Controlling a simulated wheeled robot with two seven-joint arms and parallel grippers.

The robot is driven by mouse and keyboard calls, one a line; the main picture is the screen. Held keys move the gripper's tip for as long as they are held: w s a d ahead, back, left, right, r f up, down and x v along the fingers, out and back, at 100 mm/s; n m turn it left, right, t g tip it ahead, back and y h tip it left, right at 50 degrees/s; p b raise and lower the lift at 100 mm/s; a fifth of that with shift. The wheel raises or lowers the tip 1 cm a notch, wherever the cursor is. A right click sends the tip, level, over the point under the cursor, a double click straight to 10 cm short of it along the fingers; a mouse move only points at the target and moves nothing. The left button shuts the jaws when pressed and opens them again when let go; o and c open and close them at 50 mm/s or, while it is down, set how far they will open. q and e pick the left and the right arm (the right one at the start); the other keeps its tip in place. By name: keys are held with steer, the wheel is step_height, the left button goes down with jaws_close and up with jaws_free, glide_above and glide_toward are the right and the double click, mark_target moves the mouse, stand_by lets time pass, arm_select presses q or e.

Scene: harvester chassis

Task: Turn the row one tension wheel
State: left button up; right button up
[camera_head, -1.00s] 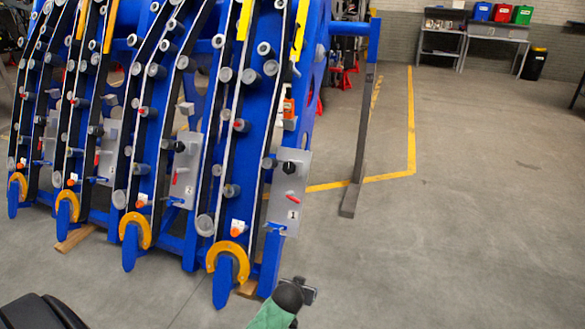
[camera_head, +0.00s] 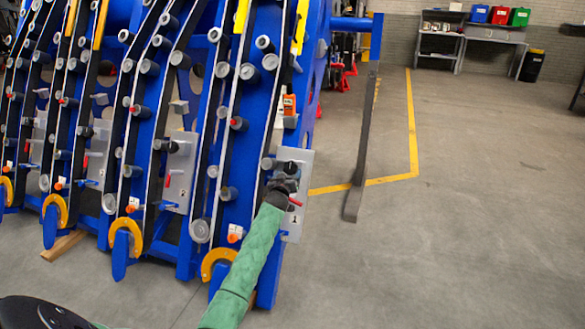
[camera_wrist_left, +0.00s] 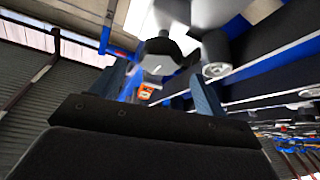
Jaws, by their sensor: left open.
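The row one tension wheel is a small black knob (camera_head: 291,167) on the upper part of a grey plate (camera_head: 293,220) marked 1, at the right side of the blue chassis. A red lever (camera_head: 295,202) sits below it. My left gripper (camera_head: 283,183) is at the plate, right at the wheel and partly covering it. In the left wrist view the open fingers (camera_wrist_left: 160,75) stand either side of a dark knob-like shape (camera_wrist_left: 160,47) beyond them. I cannot tell whether they touch it. My right gripper is out of view.
The blue chassis (camera_head: 258,100) with rollers and belts fills the left. Similar plates with levers stand on the other rows, such as one grey plate (camera_head: 180,180). A grey leg (camera_head: 362,150) stands right of the plate. The floor to the right is clear.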

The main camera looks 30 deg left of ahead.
mark_target(291, 165)
arm_select(q)
steer(key=shift+w+a+r, duration=0.1)
steer(key=shift+w+a, duration=0.15)
steer(key=shift+w, duration=0.35)
steer(key=shift+x, duration=3.2)
